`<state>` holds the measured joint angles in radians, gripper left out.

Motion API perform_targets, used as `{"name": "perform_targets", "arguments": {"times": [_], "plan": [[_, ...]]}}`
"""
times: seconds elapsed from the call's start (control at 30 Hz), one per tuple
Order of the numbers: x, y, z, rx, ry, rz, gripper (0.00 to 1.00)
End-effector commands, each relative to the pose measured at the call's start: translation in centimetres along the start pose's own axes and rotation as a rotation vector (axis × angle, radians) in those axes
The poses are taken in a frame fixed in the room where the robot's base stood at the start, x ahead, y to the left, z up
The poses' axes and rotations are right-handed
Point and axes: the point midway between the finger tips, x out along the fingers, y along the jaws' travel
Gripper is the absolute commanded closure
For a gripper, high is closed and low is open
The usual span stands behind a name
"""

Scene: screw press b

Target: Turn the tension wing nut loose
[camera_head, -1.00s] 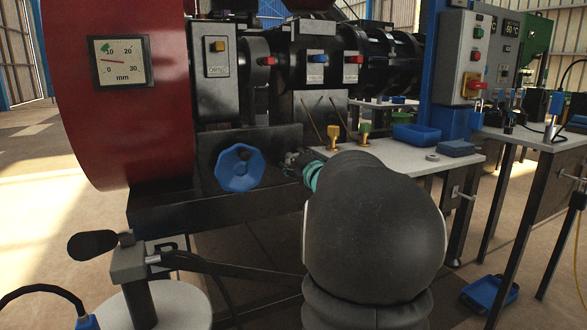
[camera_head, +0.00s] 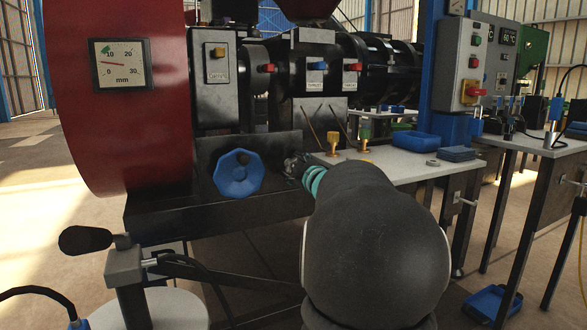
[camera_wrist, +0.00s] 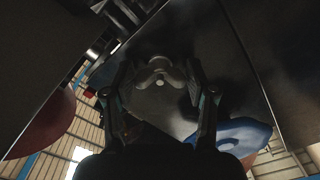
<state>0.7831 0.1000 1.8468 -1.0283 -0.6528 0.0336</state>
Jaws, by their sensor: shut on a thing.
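The tension wing nut (camera_wrist: 160,72) is a small grey two-winged nut on the dark machine face in the wrist view. Its wings spread to left and right, with a small bright round spot below its middle. My gripper (camera_wrist: 157,85) has a finger on each side of it and is shut on it. The exact contact at the wings is too dark to make out. In the head view my gripper (camera_head: 297,172) is at the dark block right of the blue knob, small and partly hidden by my arm.
The blue knob (camera_head: 238,173) is close left of my gripper; it also shows in the wrist view (camera_wrist: 234,137). A large red wheel guard (camera_head: 115,140) with a dial stands further left. A grey bench (camera_head: 400,168) with brass fittings (camera_head: 333,142) and blue trays is to the right.

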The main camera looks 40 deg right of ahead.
Motion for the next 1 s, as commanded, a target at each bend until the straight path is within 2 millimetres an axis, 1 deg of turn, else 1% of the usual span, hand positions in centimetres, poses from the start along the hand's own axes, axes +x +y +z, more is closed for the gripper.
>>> {"name": "perform_targets", "arguments": {"times": [0.13, 0.17, 0.2, 0.23, 0.53, 0.67, 0.77, 1.0], "plan": [[0.0, 0.0, 0.0, -0.002, 0.001, 0.0, 0.79], [0.0, 0.0, 0.0, -0.002, 0.001, 0.0, 0.36], [0.0, 0.0, 0.0, -0.002, 0.001, 0.0, 0.26], [0.0, 0.0, 0.0, -0.002, 0.001, 0.0, 0.19], [0.0, 0.0, 0.0, 0.0, 0.0, 0.0, 0.19], [-0.7, 0.1, 0.0, -0.001, 0.0, 0.001, 0.19], [-1.9, 0.1, 0.0, -0.001, -0.001, 0.002, 0.19], [-6.7, 0.1, 0.0, -0.001, -0.001, 0.004, 0.19]]}}
